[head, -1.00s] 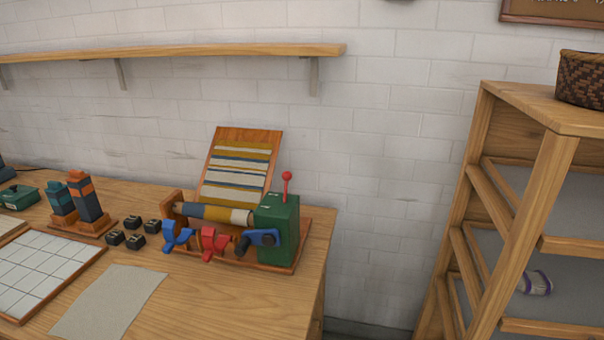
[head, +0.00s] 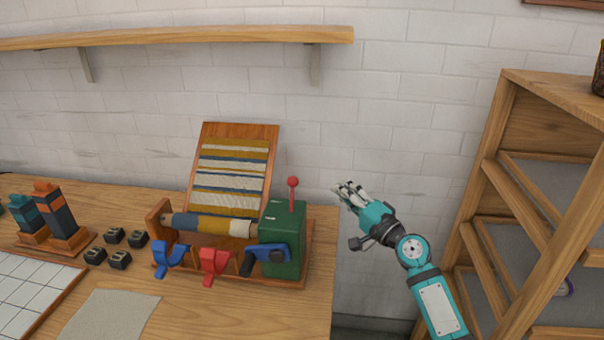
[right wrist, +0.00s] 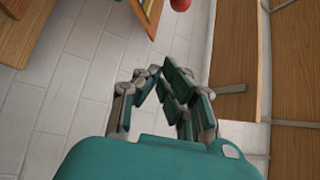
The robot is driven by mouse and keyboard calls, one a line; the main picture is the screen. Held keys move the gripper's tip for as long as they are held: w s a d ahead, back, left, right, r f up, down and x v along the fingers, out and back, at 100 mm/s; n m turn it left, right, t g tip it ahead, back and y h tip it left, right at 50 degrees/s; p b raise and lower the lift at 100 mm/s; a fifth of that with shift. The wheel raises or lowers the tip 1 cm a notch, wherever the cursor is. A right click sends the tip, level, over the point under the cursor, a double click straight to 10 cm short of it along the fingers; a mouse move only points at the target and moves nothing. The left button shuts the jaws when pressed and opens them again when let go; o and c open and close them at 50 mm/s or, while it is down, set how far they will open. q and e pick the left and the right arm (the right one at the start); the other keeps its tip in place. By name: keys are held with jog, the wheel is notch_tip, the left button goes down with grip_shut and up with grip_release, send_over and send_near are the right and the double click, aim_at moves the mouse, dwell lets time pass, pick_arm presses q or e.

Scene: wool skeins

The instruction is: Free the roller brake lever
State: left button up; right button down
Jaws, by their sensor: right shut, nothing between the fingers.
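The roller stand holds a striped roller (head: 212,225) in yellow, grey and cream, with a green housing (head: 283,238) at its right end. A red-knobbed lever (head: 292,192) stands nearly upright on the housing. Its red knob also shows at the top edge of the right wrist view (right wrist: 181,4). A blue crank with a dark handle (head: 268,253) is on the housing's front. My right gripper (head: 347,190) is shut and empty, to the right of the lever and apart from it. The right wrist view shows its fingers closed together (right wrist: 160,74). My left gripper is out of view.
Blue (head: 168,257) and red (head: 213,263) forked parts sit at the stand's front. A striped board (head: 232,170) leans behind. Small black blocks (head: 120,260) lie left. A wall shelf (head: 180,36) hangs above; a wooden rack (head: 500,180) stands right, beyond a gap.

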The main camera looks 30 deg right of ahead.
aim_at(292, 194)
jog(key=p+x, duration=0.2)
jog(key=x, duration=0.8)
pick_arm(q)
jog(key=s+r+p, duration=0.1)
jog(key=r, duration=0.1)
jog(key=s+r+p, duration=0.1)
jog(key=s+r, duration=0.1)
pick_arm(e)
jog(key=a, duration=0.1)
jog(key=s+a, duration=0.1)
jog(key=a+f, duration=0.1)
jog(key=shift+s+a, duration=0.3)
jog(key=shift+s, duration=0.1)
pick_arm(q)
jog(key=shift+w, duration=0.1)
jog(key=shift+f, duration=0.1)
